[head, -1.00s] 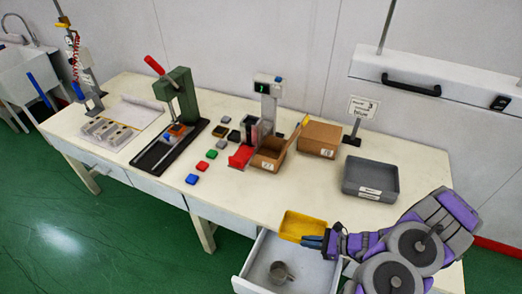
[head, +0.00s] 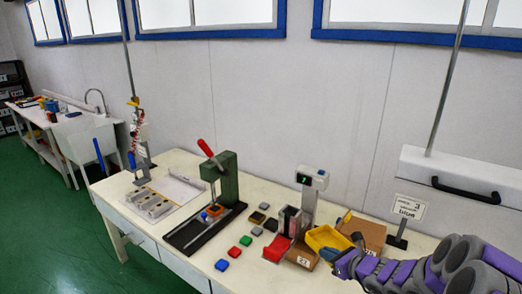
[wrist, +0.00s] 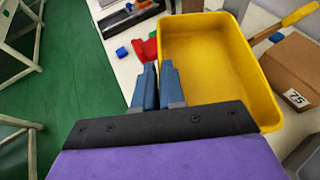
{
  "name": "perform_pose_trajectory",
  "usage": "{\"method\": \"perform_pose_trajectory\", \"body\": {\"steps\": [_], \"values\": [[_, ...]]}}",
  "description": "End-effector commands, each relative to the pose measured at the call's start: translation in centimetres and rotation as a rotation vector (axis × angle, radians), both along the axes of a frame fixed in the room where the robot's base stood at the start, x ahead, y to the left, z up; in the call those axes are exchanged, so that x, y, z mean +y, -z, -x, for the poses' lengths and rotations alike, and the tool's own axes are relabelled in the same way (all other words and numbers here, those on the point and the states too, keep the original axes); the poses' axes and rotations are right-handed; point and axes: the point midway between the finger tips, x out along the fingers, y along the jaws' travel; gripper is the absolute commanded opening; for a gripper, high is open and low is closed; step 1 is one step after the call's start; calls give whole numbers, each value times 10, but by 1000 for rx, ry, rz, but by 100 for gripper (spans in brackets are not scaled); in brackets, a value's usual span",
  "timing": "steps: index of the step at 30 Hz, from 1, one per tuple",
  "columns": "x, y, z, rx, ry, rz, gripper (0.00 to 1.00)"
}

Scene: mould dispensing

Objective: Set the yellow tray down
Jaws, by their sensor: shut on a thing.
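The yellow tray (head: 324,238) is beside the dispensing post, over or in front of the open cardboard box. In the wrist view the yellow tray (wrist: 210,55) fills the upper middle and its inside looks empty. My gripper (head: 352,244) is at the tray's right side in the head view. In the wrist view my gripper (wrist: 158,75) has its blue fingers close together at the tray's near left rim, shut on it. I cannot tell how high the tray is above the table (head: 245,268).
The dispensing post (head: 310,195) has a red chute (head: 277,249) at its foot. A sign (head: 408,207) reading "3" and "blue" stands to the right. Coloured blocks (head: 245,240) and a green press (head: 225,180) are left.

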Motion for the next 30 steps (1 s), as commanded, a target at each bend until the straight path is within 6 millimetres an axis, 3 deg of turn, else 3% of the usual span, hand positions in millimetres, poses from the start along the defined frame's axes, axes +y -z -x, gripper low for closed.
{"method": "perform_pose_trajectory", "body": {"steps": [1, 9, 18, 30], "values": [[8, -16, -4, -9, 16, 1, 0], [37, -82, -11, -9, 133, 1, 0], [65, -138, -3, -8, 233, 2, 0], [72, -153, 2, -1, 268, 2, 0]]}}
